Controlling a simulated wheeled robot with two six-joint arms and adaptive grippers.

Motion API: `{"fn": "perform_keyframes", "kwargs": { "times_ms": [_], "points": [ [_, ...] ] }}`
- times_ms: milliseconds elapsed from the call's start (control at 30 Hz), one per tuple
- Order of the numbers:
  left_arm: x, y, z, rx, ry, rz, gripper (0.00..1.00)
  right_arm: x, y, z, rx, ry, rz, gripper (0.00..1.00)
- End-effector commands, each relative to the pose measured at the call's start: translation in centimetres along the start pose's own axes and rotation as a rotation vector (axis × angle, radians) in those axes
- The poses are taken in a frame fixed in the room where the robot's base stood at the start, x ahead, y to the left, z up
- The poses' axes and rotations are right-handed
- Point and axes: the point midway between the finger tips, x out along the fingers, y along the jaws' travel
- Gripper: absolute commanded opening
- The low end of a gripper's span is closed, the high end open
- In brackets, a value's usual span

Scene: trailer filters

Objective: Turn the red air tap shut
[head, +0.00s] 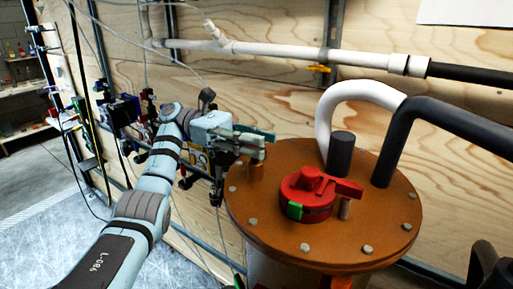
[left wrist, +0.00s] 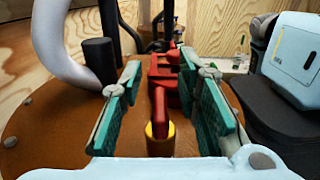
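The red air tap (left wrist: 160,108) is a narrow red handle on a brass-yellow stem. In the left wrist view it stands between my left gripper's two green-padded fingers (left wrist: 165,100), with a gap on each side. My left gripper is open and touches neither side of the handle. In the head view my left gripper (head: 256,143) is over the left edge of the brown round lid (head: 274,225). The brass stem (head: 256,171) shows just below the fingers there, and the red handle is hidden. My right gripper cannot be made out.
A bigger red fitting (head: 309,192) with a green tab sits mid-lid, beyond the tap in the wrist view. A black cylinder (head: 341,154), a white bent pipe (head: 325,115) and a black pipe (head: 448,116) rise nearby. A plywood wall stands behind.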

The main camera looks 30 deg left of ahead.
Motion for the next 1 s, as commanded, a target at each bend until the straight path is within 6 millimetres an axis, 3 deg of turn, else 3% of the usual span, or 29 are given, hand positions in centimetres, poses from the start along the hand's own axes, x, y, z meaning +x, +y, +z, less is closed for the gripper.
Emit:
{"fn": "perform_keyframes", "kwargs": {
  "times_ms": [200,333,1000],
  "points": [
    [0.0,0.0,5.6,0.004,-0.001,0.0,0.3,0.0,-0.1,0.0,0.0,0.0,-0.001,0.0],
    [0.1,0.0,7.7,0.001,0.0,-0.002,0.3,0.0,-0.1,0.0,0.0,0.0,-0.001,0.0],
    [0.2,0.1,8.1,0.0,0.001,-0.005,0.3,0.0,-0.1,-0.1,0.0,0.001,-0.002,0.0]
  ]
}}
